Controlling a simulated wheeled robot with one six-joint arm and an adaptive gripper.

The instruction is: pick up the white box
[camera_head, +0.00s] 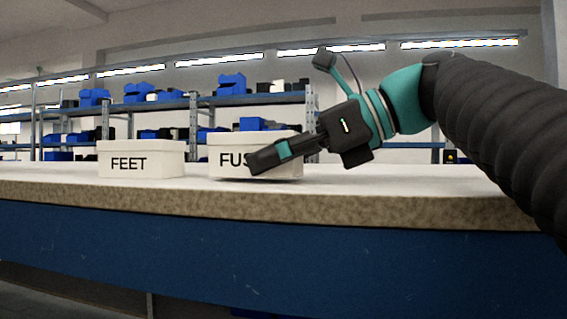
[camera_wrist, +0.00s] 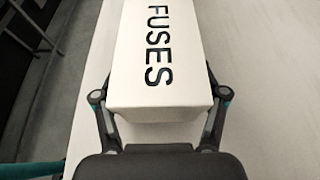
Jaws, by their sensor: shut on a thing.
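A white box lettered FUSES (camera_wrist: 150,85) lies between the two fingers of my gripper (camera_wrist: 160,97) in the wrist view, one finger along each side. In the head view the same box (camera_head: 230,141) stands near the middle of the bench, its lettering partly covered by my gripper (camera_head: 254,162). My gripper is shut on this box. A thin dark shadow shows under its lower edge; whether it is clear of the bench top is hard to tell. A second white box, lettered FEET (camera_head: 140,150), stands on the bench to its left, apart from it.
The long pale bench top (camera_head: 400,197) has a speckled front edge and a blue front panel (camera_head: 300,255). It is clear to the right of the boxes, under my arm. Shelves (camera_head: 150,104) with several blue bins stand behind the bench.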

